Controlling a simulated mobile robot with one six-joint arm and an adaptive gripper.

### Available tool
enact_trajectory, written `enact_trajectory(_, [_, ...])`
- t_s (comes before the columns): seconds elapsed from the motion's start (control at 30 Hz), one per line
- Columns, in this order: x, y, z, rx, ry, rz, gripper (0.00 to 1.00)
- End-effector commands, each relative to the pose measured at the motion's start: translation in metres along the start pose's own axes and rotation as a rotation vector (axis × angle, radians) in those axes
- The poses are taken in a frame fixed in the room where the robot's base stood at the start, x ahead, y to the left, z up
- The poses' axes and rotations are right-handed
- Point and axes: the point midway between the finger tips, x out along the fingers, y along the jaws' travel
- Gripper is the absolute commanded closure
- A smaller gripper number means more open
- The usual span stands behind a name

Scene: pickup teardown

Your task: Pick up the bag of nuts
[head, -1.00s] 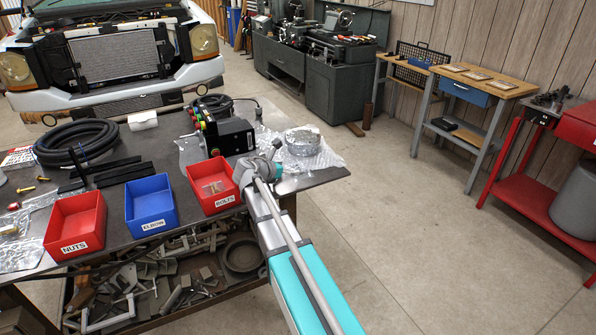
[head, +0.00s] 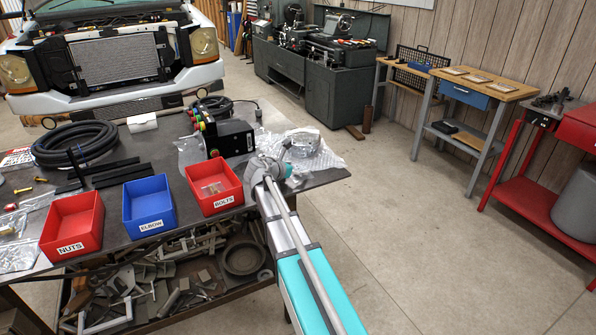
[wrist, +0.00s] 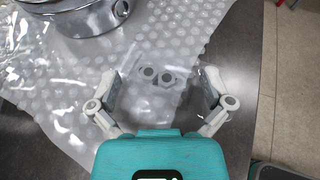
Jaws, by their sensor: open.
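My gripper (wrist: 160,82) is open, with one finger on each side of the bag. I cannot tell how high the fingertips are above the table. In the head view my gripper (head: 284,160) is over the table's right end, and my arm hides the bag there.
A round metal part (wrist: 78,14) sits on the bubble wrap beyond my left finger. Red NUTS (head: 72,247), blue ELBOW (head: 152,223) and red BOLTS (head: 222,202) bins line the table's front edge. A black control box (head: 230,139) stands behind. Open floor (head: 400,215) lies right.

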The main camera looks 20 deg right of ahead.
Motion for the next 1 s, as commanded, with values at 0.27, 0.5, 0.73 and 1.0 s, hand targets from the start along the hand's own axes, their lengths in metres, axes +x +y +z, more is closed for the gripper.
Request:
enact_trajectory(0.27, [0.0,0.0,0.0,0.0,0.0,0.0,0.48])
enact_trajectory(0.5, [0.0,0.0,0.0,0.0,0.0,0.0,0.61])
enact_trajectory(0.73, [-0.001,0.0,0.002,0.0,0.0,0.0,0.61])
enact_trajectory(1.0, [-0.007,0.0,0.015,0.0,0.0,0.001,0.62])
